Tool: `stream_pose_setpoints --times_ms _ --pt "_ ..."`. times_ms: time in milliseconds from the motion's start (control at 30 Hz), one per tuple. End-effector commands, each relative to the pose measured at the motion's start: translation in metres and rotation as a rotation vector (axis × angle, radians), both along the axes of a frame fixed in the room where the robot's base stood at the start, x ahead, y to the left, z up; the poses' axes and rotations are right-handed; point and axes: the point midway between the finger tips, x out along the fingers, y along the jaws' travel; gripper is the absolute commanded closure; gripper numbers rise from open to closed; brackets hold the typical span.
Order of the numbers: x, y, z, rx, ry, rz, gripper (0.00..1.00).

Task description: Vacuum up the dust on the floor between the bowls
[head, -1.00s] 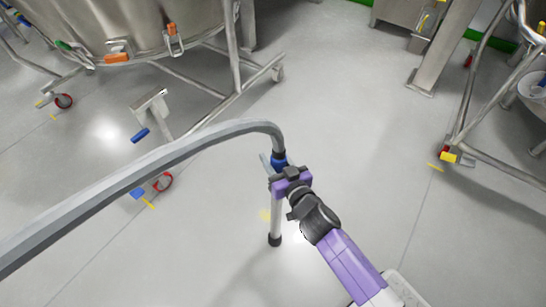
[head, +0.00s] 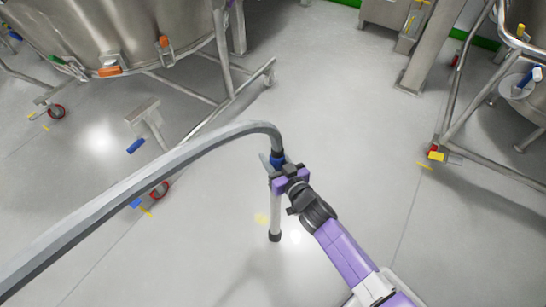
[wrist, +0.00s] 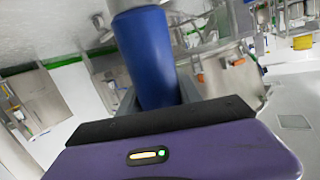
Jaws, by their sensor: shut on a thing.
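My gripper (head: 290,180) is shut on the blue grip (head: 278,159) of a vacuum wand. A thick grey hose (head: 130,190) arches from the top of the wand to the lower left. The pale wand tube (head: 275,215) points down to a dark tip (head: 275,236) at or just above the floor; contact is unclear. A faint yellowish dust patch (head: 261,218) lies on the floor just left of the tube. The wrist view shows the blue grip (wrist: 148,55) between the jaws. One steel bowl (head: 110,30) stands at upper left, another (head: 532,95) at right.
The left bowl's frame has wheels (head: 57,111) and a leg with a blue pedal (head: 136,146) near the hose. The right bowl's frame (head: 480,170) reaches low into the aisle. A steel post (head: 415,65) stands at the back. The floor between is open.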

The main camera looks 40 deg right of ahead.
Motion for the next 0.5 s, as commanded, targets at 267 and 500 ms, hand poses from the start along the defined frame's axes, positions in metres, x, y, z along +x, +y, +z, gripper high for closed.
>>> stream_pose_setpoints --times_ms 267,500 --pt "0.020 0.007 0.001 0.001 -0.005 0.001 0.99" --pt "0.036 0.012 0.001 0.001 -0.005 0.001 0.99"
